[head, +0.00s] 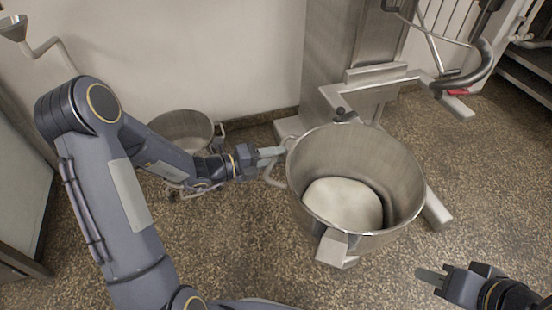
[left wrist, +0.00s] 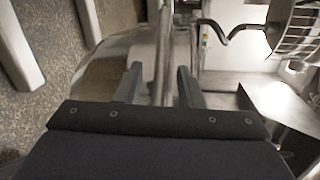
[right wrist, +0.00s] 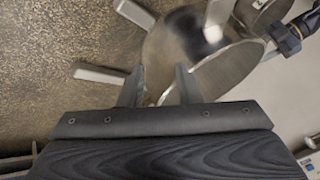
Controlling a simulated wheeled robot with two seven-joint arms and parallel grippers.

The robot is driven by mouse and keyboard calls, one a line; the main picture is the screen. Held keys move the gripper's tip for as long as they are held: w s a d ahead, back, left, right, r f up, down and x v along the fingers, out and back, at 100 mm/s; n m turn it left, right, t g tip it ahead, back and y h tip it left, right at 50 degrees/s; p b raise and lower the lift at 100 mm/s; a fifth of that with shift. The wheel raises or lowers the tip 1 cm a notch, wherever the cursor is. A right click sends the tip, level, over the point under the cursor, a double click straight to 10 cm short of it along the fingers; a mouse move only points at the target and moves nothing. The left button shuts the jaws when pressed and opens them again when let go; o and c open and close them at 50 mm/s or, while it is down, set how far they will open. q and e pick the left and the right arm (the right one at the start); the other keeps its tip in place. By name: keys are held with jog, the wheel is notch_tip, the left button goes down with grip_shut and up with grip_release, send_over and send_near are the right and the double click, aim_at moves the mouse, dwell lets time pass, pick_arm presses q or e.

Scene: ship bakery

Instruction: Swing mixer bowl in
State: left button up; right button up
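The steel mixer bowl (head: 405,170) stands in the middle of the head view with a pale mass (head: 342,203) inside. It sits out in front of the mixer column (head: 350,50). A looped handle (head: 272,178) sticks out of its left side. My left gripper (head: 272,153) is at this handle. In the left wrist view its fingers (left wrist: 158,85) are apart, with an upright metal bar (left wrist: 163,50) between them and gaps visible. My right gripper (head: 447,278) is right of and below the bowl, apart from it. In the right wrist view its fingers (right wrist: 160,88) are open and empty, with the bowl (right wrist: 225,72) beyond.
A second steel bowl (head: 185,128) stands on a wheeled base by the wall, behind my left forearm. A mixer foot (head: 435,210) extends along the floor right of the bowl. A bent metal bar (head: 468,75) hangs at the upper right. The speckled floor (head: 490,160) on the right is clear.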

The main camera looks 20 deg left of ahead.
pick_arm(q)
jog(key=shift+w+d, duration=0.25)
jog(key=shift+d, duration=0.05)
grip_shut()
dwell(0.3)
